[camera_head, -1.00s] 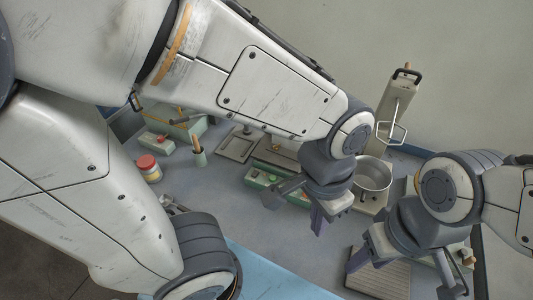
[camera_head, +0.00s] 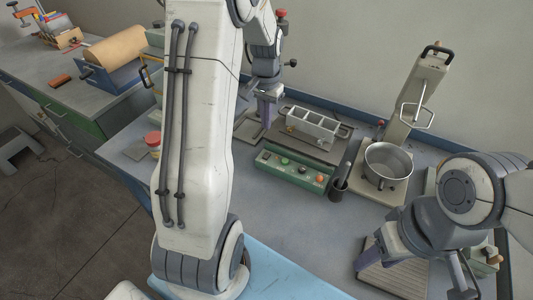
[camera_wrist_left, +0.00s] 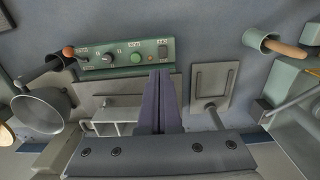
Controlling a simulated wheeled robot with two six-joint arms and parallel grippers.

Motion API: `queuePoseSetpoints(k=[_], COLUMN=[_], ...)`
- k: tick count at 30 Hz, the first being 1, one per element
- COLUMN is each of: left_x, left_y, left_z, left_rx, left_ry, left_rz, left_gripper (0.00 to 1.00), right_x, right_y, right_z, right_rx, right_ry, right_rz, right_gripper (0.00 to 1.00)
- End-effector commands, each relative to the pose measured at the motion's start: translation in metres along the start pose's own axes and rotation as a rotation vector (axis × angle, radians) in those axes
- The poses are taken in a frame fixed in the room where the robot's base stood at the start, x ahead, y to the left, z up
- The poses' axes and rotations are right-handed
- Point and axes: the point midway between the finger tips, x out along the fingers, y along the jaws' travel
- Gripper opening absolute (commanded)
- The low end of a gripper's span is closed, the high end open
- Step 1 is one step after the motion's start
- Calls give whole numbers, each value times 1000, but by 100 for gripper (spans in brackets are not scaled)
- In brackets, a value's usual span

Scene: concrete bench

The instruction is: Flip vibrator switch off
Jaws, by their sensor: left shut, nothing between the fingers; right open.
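The green control box (camera_head: 292,170) sits in front of the vibrating plate (camera_head: 330,153) in the head view, with an orange knob at its right end. The left wrist view shows the box (camera_wrist_left: 125,58) turned round, with the orange knob (camera_wrist_left: 68,51), a dark knob (camera_wrist_left: 107,58), a green button (camera_wrist_left: 136,58) and a small dark switch (camera_wrist_left: 163,52). I cannot tell the switch's position. My left gripper (camera_head: 266,112) is shut and empty, behind the box's left end; its fingertips (camera_wrist_left: 160,76) appear just below the switch in the wrist view. My right gripper (camera_head: 413,268) is open, at the lower right.
A metal mould (camera_head: 312,125) stands on the plate. Bench between box and front edge is clear.

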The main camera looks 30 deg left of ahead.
Motion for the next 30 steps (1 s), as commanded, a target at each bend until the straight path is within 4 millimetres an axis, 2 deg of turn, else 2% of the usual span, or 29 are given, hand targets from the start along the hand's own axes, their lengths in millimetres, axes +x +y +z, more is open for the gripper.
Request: queuePoseSetpoints(k=[8, 13, 17, 24, 30], left_x=[0, 11, 33, 86, 120], left_y=[0, 1, 1, 1, 1], left_z=[0, 0, 1, 2, 1], left_rx=[1, 1, 1, 1, 1], left_ry=[0, -2, -6, -6, -4], left_rz=[0, 1, 2, 2, 1], left_gripper=[0, 0, 0, 0, 0], right_x=[0, -2, -5, -13, -20], right_y=[0, 0, 0, -1, -2], right_z=[0, 0, 0, -1, -1], right_rx=[0, 0, 0, 0, 0], right_ry=[0, 0, 0, 0, 0], right_rz=[0, 0, 0, 0, 0], right_gripper=[50, 50, 50, 50, 50])
